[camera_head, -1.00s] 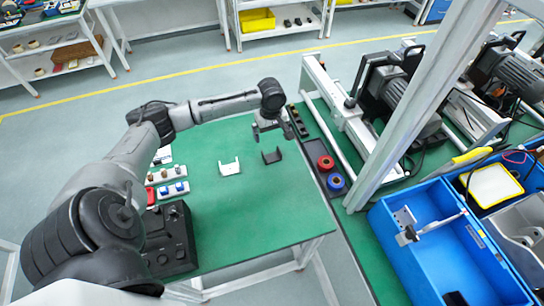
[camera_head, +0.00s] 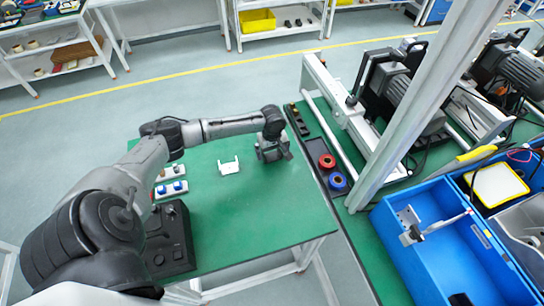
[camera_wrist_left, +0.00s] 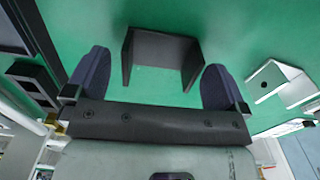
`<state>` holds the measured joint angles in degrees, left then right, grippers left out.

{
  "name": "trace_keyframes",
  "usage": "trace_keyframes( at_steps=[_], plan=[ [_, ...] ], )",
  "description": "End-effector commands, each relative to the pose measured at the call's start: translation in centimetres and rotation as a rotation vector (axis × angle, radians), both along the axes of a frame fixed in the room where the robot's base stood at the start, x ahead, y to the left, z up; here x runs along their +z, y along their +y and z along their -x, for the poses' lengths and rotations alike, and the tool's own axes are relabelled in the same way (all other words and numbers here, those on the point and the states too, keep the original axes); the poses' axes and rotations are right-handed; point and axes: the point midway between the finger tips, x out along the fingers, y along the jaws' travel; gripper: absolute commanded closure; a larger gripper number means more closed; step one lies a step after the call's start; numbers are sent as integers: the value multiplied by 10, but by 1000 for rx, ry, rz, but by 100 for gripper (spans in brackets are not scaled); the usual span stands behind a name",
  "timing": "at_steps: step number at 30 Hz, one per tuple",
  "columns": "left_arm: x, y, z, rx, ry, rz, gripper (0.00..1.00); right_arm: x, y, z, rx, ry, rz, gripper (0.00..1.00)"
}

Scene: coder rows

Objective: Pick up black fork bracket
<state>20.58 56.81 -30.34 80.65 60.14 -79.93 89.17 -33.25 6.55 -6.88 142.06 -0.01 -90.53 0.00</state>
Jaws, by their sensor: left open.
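The black fork bracket (camera_wrist_left: 160,50) is a U-shaped piece on the green table, seen in the left wrist view between and just beyond my left fingertips. My left gripper (camera_wrist_left: 156,80) is open, with one dark finger on each side of the bracket's near end and green table showing between. I cannot tell whether either finger touches it. In the head view my left gripper (camera_head: 272,153) is low over the table and hides the bracket. My right gripper is not in view.
A white fork bracket (camera_head: 229,167) lies left of my gripper. Red tape (camera_head: 327,161) and blue tape (camera_head: 337,181) rolls lie in a dark tray to the right. A blue bin (camera_head: 440,250) stands further right. The table front (camera_head: 250,220) is clear.

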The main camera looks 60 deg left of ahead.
Motion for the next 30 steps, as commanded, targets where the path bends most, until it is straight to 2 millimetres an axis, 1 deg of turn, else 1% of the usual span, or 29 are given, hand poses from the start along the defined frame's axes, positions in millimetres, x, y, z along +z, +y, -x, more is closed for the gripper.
trace_keyframes(
  at_steps=[1, 4, 13, 14, 27, 30],
  plan=[
    [-6, 0, 0, 0, 1, 0, 0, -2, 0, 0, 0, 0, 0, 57],
    [-13, 0, 0, 1, 1, -1, 0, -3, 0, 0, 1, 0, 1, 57],
    [-15, 0, 0, -1, 0, -1, 0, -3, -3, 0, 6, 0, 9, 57],
    [-15, 0, 0, -1, 0, -1, 2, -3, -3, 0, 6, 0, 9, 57],
    [-15, 0, 1, 0, 1, -1, 44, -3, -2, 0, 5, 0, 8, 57],
    [-15, 0, 0, 0, 0, -1, 52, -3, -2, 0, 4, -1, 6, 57]
  ],
)
